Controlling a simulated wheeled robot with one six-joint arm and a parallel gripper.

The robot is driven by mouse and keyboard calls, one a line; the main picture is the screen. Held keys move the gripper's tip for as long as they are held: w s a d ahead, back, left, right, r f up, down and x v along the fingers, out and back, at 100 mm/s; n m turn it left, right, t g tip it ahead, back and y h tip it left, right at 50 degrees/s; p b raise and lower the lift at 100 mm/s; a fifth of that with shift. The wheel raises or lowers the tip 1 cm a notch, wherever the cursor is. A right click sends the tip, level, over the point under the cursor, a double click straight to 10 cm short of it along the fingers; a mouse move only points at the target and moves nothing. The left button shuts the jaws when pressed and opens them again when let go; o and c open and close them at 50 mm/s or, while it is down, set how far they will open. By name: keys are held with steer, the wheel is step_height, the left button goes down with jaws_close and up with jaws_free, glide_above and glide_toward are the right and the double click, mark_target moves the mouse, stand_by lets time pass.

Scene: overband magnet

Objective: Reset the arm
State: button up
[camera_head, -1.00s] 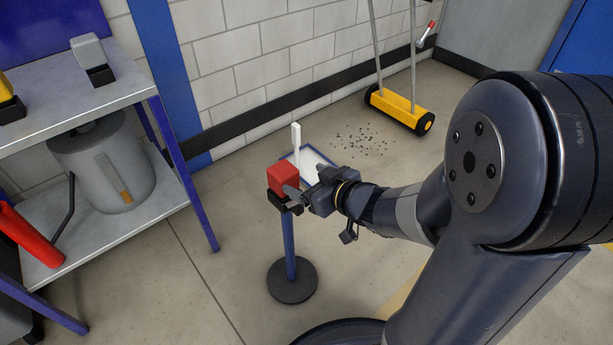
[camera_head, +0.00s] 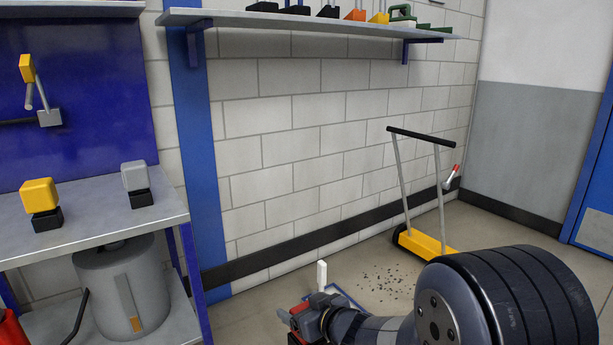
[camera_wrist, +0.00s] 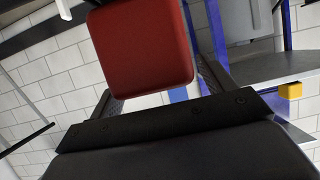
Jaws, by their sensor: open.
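My gripper (camera_head: 300,322) is low in the head view, at the bottom edge, with its jaws mostly hidden. A small part of a red block (camera_head: 299,308) shows beside it. In the wrist view the red block (camera_wrist: 140,45) fills the upper middle, between the two dark fingers. The jaws are open; I cannot tell whether either finger touches the block.
A metal shelf (camera_head: 95,218) on the left holds a yellow block (camera_head: 40,195) and a grey block (camera_head: 135,176), with a grey canister (camera_head: 125,290) below. A yellow wheeled sweeper (camera_head: 425,242) stands by dark specks (camera_head: 395,280). A wall shelf (camera_head: 230,18) runs above.

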steer(key=shift+r+p, duration=0.4)
steer(key=shift+r, duration=0.65)
